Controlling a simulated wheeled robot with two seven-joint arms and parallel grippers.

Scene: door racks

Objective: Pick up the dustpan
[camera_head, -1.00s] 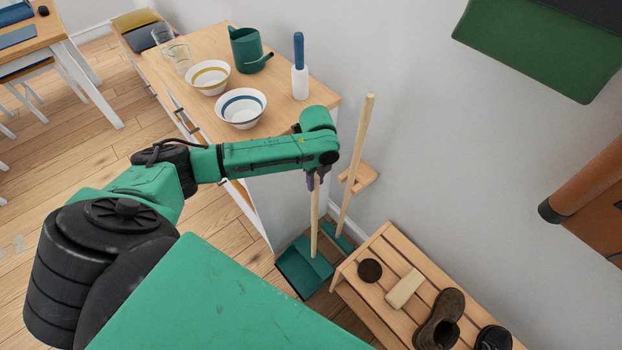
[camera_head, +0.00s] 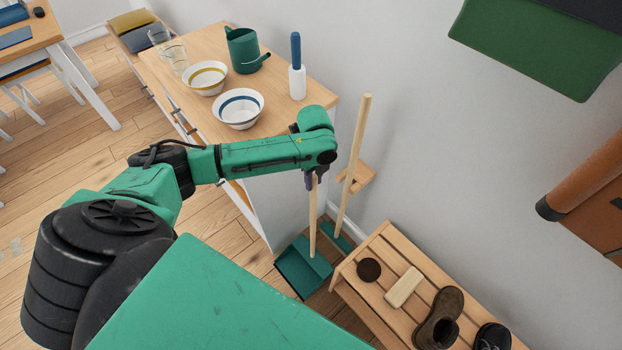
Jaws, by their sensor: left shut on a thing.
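The dustpan (camera_head: 297,272) is teal with a long, pale wooden handle that stands upright. Its pan is on the floor between the cabinet and the slatted bench. My left gripper (camera_head: 312,181) is at the upper end of the handle and shut on it. The green wrist above hides the handle's top and most of the fingers. My right gripper does not show.
A broom with a pale stick (camera_head: 353,165) stands just right of the dustpan, at a small wooden wall holder (camera_head: 361,178). The cabinet top (camera_head: 200,125) carries bowls, a watering can and a bottle. The slatted bench (camera_head: 366,308) holds shoes and brushes.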

